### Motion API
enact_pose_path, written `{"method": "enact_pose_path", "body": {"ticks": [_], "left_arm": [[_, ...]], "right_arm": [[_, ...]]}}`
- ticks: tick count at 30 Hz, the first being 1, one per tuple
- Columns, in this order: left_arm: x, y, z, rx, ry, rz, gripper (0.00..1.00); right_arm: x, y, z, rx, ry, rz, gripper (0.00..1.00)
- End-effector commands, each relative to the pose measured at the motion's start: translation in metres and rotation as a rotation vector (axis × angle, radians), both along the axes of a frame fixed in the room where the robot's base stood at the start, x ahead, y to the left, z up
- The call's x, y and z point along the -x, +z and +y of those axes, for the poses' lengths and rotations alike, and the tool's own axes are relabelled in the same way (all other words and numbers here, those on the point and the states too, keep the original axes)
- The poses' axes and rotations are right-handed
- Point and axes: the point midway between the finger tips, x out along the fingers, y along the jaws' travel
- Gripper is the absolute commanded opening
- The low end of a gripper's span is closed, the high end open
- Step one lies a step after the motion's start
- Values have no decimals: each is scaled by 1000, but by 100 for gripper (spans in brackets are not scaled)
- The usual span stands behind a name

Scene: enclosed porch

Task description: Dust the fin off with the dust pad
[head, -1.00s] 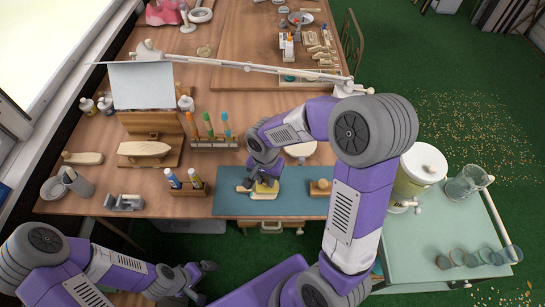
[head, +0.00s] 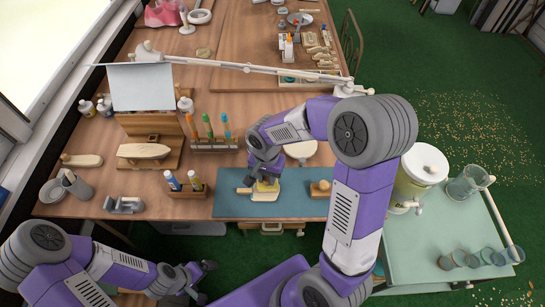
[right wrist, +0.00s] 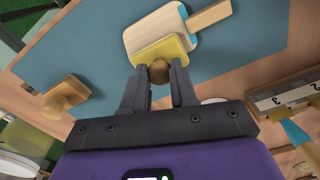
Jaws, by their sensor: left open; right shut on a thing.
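The dust pad (right wrist: 160,50) is a yellow block with a round brown knob (right wrist: 158,72). My right gripper (right wrist: 158,82) is shut on the knob, one finger at each side. The pad lies over a pale, rounded flat piece, which I take to be the fin (right wrist: 143,30); a wooden handle-like part (right wrist: 212,18) with a blue strip sticks out beside it. In the head view the pad (head: 267,186) and pale piece (head: 264,197) are on the blue mat, partly hidden by my right gripper (head: 265,178). My left gripper (head: 208,280) is open and empty, low at the front left.
A wooden block with a knob (head: 320,188) stands on the blue mat (head: 232,206) at the right. A marker holder (head: 188,190), a tool rack (head: 215,145) and a wooden stand (head: 165,158) are to the left. A green cart (head: 440,230) with jars is at the right.

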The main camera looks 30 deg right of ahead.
Motion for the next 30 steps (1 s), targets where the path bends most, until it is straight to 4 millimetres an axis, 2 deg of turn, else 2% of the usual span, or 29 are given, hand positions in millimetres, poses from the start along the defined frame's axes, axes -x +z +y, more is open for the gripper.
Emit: {"method": "enact_pose_path", "body": {"ticks": [4, 21, 30], "left_arm": [[0, 15, 0, 0, 0, 0, 100], [0, 55, 0, 0, 0, 0, 100], [0, 59, 0, 0, 0, 0, 100]], "right_arm": [[-1, 28, 1, -1, 2, -4, 0], [-2, 76, 4, -1, 9, -1, 0], [-2, 82, 5, -1, 11, 1, 0]]}}
